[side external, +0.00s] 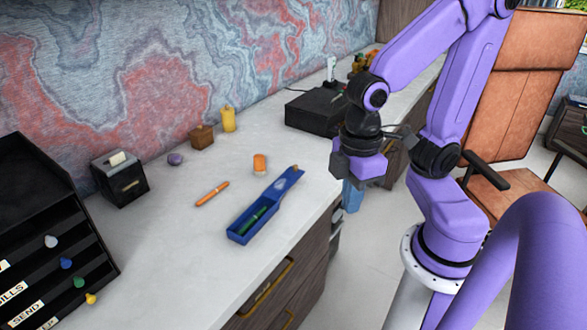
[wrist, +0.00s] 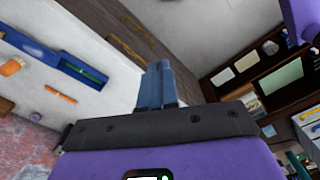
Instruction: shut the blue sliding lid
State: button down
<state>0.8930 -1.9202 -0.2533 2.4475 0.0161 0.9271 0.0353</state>
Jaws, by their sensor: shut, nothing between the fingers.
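A narrow blue box (side external: 236,237) lies on the pale desk near its front edge. Its blue sliding lid (side external: 285,182) covers or extends past the far right end, with a small tan knob at the tip. The near left part is open and shows a green item (side external: 252,220) inside. The box also shows at the upper left of the wrist view (wrist: 66,66). My gripper (side external: 353,197) is shut and empty, its blue fingers pointing down, to the right of the box and beyond the desk's front edge. Its fingers (wrist: 156,85) touch nothing in the wrist view.
A black box (side external: 316,111) stands farther back. A black letter rack (side external: 50,230) and a black dispenser (side external: 120,178) stand at the left.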

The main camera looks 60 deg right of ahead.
jog(key=w+d+m+g+y, duration=0.1)
jog(key=w+d+m, duration=0.1)
jog(key=w+m, duration=0.7)
jog(key=w+d+m, duration=0.2)
jog(key=w+m, duration=0.2)
jog(key=w, duration=0.8)
jog(key=w+d+f+m+y, duration=0.1)
jog(key=w+d+f+m, duration=0.3)
jog(key=w+d+m, duration=0.5)
jog(key=d+f+m+t+y, duration=0.1)
jog(key=d+f+m, duration=0.2)
jog(key=d, duration=0.7)
jog(key=d+f+m, duration=0.3)
jog(key=d, duration=0.6)
jog(key=d+f+m+t+y, duration=0.15)
jog(key=d+m, duration=0.25)
jog(key=d, duration=0.6)
jog(key=shift+g, duration=0.35)
jog(key=x, duration=1)
jog(key=shift+w+f, duration=0.3)
jog(key=a, duration=0.3)
jog(key=shift+w, duration=0.3)
jog(key=shift+w+a, duration=0.1)
jog(key=shift+a, duration=0.35)
